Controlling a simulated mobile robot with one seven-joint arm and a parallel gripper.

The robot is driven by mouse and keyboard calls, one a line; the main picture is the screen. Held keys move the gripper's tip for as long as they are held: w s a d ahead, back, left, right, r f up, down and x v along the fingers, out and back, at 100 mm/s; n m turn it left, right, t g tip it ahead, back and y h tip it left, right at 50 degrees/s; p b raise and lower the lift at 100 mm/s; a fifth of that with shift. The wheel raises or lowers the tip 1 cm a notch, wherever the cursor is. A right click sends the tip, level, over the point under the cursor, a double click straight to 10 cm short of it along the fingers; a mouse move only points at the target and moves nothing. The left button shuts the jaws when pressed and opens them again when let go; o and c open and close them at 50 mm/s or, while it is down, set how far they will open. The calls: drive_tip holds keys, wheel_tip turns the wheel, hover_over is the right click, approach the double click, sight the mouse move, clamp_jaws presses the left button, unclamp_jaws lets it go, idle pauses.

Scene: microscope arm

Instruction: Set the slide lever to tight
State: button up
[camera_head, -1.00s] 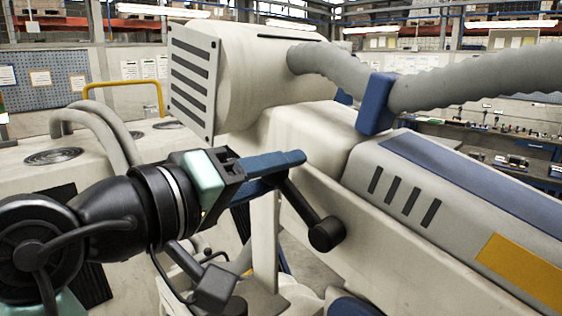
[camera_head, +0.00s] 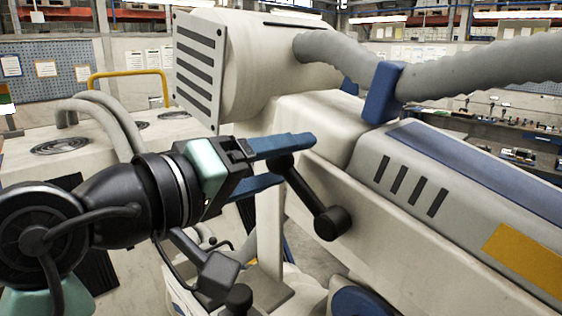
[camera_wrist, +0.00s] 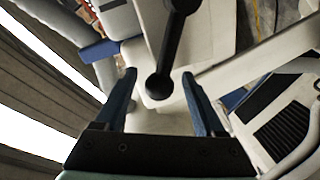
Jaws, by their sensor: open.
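The slide lever (camera_head: 306,194) is a black rod on the side of the white microscope arm (camera_head: 391,228). It slopes down to the right, from a small rounded end to a thicker black cylinder. My gripper (camera_head: 296,158) has blue fingers, open, at the lever's upper left end. In the wrist view my gripper (camera_wrist: 158,76) has one finger on each side of the lever's rounded end (camera_wrist: 158,87), with gaps on both sides. The lever (camera_wrist: 172,48) runs away from there to the top of the picture. I see no marking for tight.
A white housing with a slotted panel (camera_head: 199,70) stands above and behind my gripper. A blue clamp (camera_head: 383,93) holds a grey corrugated hose (camera_head: 470,62) over the arm. A white cabinet with a yellow handle (camera_head: 128,74) is at left. Some free room lies below the lever.

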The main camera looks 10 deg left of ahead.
drive_tip(key=b+v, duration=0.5)
drive_tip(key=v, duration=0.7)
drive_tip(key=shift+s+a, duration=0.2)
drive_tip(key=shift+s, duration=0.15)
